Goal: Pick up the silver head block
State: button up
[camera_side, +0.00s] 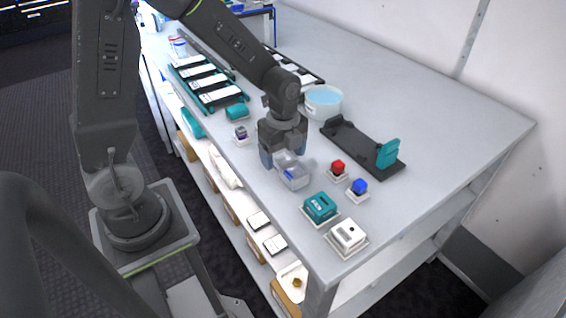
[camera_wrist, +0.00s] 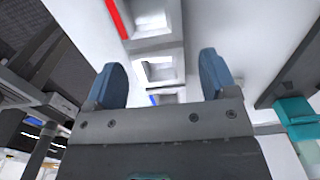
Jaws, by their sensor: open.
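The pale grey block (camera_side: 294,178), which looks like the silver head block, sits on the table directly below my gripper in the side view. It has square recesses and a small blue mark. In the wrist view its pale stepped body (camera_wrist: 158,47) shows between the fingers, with a red strip at upper left and a blue patch lower down. My gripper (camera_side: 284,156) points down, open, its blue fingertips close to the block. In the wrist view my gripper (camera_wrist: 161,80) has a finger on either side. Contact cannot be told, and the block's rear is partly hidden.
A red block (camera_side: 338,167), a blue block (camera_side: 359,187), a teal block (camera_side: 320,207) and a white block (camera_side: 348,234) stand at the right. A dark fixture (camera_side: 355,145) and a water bowl (camera_side: 323,101) lie behind. A small block (camera_side: 241,133) is left.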

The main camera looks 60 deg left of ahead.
jog(key=shift+f, duration=0.9)
jog(key=shift+c, duration=0.2)
jog(key=c, duration=1.2)
jog(key=shift+o, duration=0.2)
jog(key=shift+r, duration=0.1)
